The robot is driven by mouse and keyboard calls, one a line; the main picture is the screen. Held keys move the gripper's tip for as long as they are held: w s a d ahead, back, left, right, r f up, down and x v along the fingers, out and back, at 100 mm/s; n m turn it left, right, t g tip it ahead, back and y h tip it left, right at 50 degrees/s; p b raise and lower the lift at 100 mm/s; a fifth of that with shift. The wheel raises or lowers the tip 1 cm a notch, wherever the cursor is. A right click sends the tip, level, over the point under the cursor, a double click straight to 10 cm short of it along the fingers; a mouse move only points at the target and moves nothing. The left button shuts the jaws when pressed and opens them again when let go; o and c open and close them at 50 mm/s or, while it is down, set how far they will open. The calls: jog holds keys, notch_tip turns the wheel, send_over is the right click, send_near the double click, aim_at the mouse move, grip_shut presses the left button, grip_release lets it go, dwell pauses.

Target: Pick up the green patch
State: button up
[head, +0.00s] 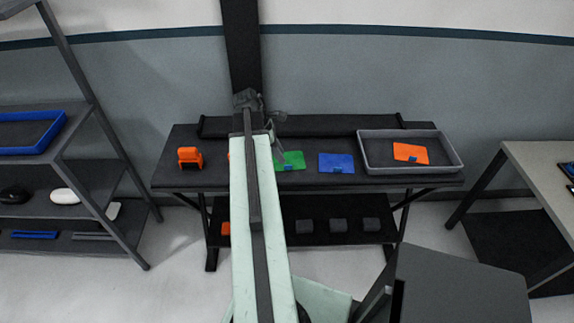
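The green patch (293,162) lies flat on the dark work table (215,173), just right of my arm. A small blue mark shows at its lower edge, and its left end is partly hidden by my arm and gripper. My gripper (279,153) is at the far end of my arm, over the patch's left part in the picture. I cannot tell whether it touches the patch or hangs above it. Its fingers are too small and dark to show whether they are open or shut.
A blue patch (337,163) lies right of the green one. A grey tray (457,166) holds an orange patch (410,152). An orange tool (190,158) stands at the table's left. A shelf (95,160) stands left and another table (530,160) right. Dark blocks (338,225) sit below.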

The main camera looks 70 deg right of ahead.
aim_at(287, 159)
jog(key=b+x, duration=0.5)
jog(key=x, duration=0.1)
jog(key=shift+a+f, duration=0.1)
jog(key=shift+f, duration=0.05)
jog(key=shift+r, duration=0.2)
grip_shut()
